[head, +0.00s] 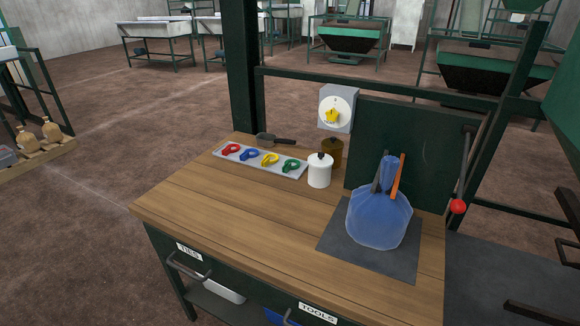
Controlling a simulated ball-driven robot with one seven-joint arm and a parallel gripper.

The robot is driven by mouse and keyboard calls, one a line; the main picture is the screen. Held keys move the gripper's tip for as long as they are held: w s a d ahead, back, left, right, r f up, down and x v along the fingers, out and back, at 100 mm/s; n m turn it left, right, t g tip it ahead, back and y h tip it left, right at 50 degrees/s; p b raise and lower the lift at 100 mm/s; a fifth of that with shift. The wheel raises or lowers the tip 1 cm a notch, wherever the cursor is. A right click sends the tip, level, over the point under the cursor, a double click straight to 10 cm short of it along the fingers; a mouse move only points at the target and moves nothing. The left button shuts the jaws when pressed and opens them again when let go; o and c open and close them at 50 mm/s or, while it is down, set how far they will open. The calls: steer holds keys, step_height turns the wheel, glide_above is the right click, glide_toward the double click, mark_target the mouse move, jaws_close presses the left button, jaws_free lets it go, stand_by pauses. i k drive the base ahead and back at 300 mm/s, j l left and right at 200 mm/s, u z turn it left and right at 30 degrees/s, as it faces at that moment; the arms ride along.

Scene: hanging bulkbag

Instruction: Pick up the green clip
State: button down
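The green clip (291,166) lies at the right end of a pale grey tray (262,170) on the wooden workbench. To its left in the same tray lie a yellow clip (270,159), a blue clip (249,154) and a red clip (230,149). The green clip is apart from the others, and nothing covers it. My gripper does not show in the head view.
A white lidded jar (319,171) stands just right of the tray, with a brown jar (332,150) behind. A dark scoop (275,140) lies behind the tray. A blue bag (379,218) sits on a dark mat (335,243). The bench's front left is clear.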

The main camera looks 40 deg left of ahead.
mark_target(285, 169)
steer(key=u, duration=1.05)
steer(key=i+l+u, duration=0.2)
steer(key=u, duration=0.25)
steer(key=i+l+u, duration=0.25)
steer(key=u, duration=0.2)
steer(key=i+l+u, duration=0.15)
steer(key=l+u, duration=0.3)
